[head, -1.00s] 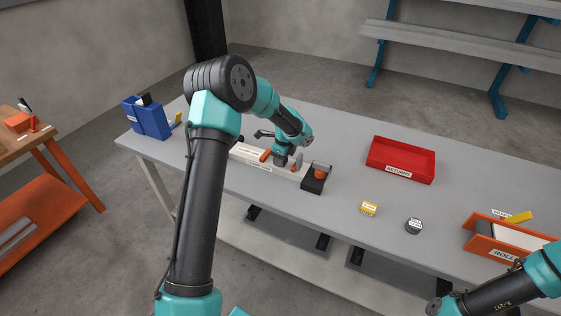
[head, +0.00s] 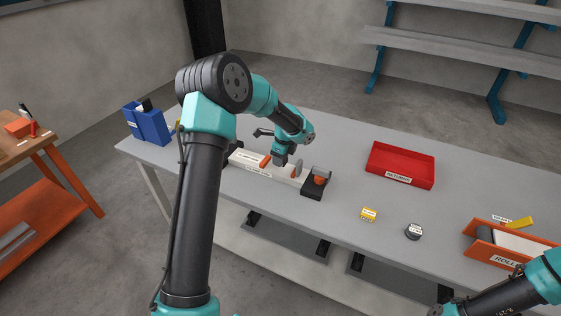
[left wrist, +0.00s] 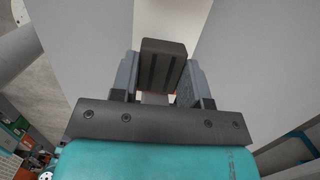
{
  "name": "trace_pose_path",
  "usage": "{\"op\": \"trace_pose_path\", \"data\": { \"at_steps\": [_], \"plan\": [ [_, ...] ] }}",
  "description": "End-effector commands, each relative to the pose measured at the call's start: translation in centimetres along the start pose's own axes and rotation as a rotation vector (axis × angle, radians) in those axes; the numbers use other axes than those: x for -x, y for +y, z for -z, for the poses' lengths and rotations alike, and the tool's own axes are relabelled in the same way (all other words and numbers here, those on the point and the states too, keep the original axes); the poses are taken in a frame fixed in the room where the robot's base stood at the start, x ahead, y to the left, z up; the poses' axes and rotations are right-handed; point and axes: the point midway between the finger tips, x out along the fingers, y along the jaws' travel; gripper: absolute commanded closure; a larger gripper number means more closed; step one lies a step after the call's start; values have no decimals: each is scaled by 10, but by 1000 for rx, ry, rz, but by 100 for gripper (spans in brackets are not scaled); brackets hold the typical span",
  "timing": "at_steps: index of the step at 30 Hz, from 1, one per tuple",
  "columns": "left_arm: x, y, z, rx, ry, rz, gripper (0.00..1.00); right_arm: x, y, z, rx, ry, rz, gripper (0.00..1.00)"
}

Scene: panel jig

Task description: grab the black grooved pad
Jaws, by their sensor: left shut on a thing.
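The black grooved pad (left wrist: 163,68) stands between my left gripper's two grey fingers in the left wrist view, its grooves facing the camera. My left gripper (head: 280,162) is shut on it, just over the long pale jig panel (head: 250,160) in the head view. The pad is too small to make out in the head view. An orange part (head: 266,161) shows at the left of the gripper on the jig. A black block with an orange part (head: 315,187) is at the jig's right end. My right gripper is not in view; only part of that arm shows at the lower right.
A red tray (head: 400,181), a small yellow box (head: 369,215) and a dark round tin (head: 413,232) are on the grey table to the right. An orange roller tray (head: 481,238) is at the right edge. A blue bin (head: 152,126) stands at the left end.

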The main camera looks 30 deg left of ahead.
Motion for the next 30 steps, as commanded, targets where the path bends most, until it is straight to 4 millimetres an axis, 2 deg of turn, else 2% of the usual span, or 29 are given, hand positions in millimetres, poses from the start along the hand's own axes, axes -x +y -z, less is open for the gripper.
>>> {"op": "trace_pose_path", "data": {
  "at_steps": [8,19,24,30],
  "plan": [
    [6,42,19,-3,1,-4,81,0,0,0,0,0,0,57],
    [19,114,54,-3,0,-4,81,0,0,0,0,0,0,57],
    [22,132,63,-2,1,-3,81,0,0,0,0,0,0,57],
    [23,138,66,-1,0,-2,81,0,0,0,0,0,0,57]
  ]
}}
